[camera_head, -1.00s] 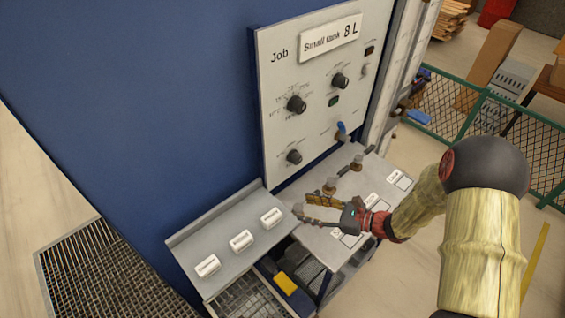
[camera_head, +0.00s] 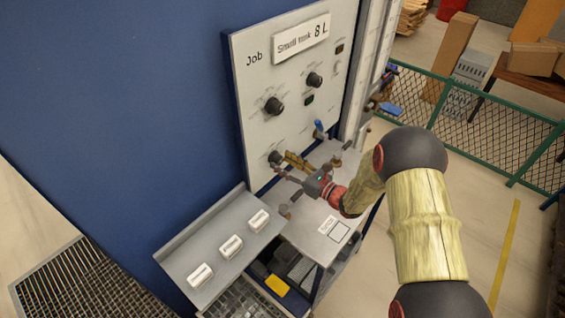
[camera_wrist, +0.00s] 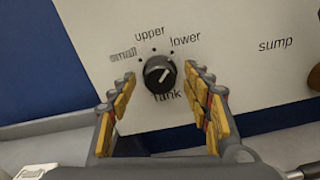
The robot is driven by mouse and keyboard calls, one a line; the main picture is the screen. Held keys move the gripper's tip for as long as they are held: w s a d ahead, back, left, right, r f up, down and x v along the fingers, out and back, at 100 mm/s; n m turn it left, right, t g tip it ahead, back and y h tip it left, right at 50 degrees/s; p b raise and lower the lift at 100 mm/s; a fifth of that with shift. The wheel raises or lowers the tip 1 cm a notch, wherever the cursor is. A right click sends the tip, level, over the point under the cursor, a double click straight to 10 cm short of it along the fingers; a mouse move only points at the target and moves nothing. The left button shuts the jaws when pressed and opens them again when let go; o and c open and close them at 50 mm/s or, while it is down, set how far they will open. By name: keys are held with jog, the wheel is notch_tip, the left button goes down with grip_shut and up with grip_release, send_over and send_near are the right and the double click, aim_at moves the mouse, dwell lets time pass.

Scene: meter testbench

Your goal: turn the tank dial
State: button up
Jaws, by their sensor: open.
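The tank dial is a round black knob (camera_wrist: 160,74) with a white pointer line, on the white panel. In the wrist view the words small, upper and lower are around its top and "tank" is below. Its pointer slants toward the upper right, near "lower". My gripper (camera_wrist: 166,85) is open, one yellow-padded finger on each side of the dial in the picture; I cannot tell whether they touch it. In the head view the dial (camera_head: 275,158) is the lowest knob on the panel, with my gripper (camera_head: 279,164) right at it. A sign on the panel (camera_head: 301,37) reads "Small tank 8 L".
Two more black knobs (camera_head: 273,106) (camera_head: 314,80) sit higher on the panel. A blue-handled valve (camera_head: 319,128) is right of the dial.

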jog(key=shift+w+a, duration=0.25)
jog(key=shift+w, duration=0.05)
jog(key=shift+c, duration=0.3)
jog(key=c, duration=1.1)
jog(key=shift+n+b, duration=0.3)
jog(key=shift+b, duration=0.15)
jog(key=n+b, duration=0.3)
jog(key=b, duration=0.1)
jog(key=shift+f+n, duration=0.2)
jog(key=shift+n, duration=0.2)
jog(key=n+b, duration=0.5)
jog(key=b, duration=0.3)
jog(key=shift+s+a+f, duration=0.1)
jog(key=shift+s, duration=0.05)
jog(key=n+b, duration=0.6)
jog(key=b, duration=0.4)
jog(key=shift+f, duration=0.1)
jog(key=n+b, duration=0.2)
jog(key=b, duration=0.2)
jog(key=shift+r+n+b, duration=0.2)
jog(key=shift+n+b, duration=0.1)
jog(key=shift+n, duration=0.1)
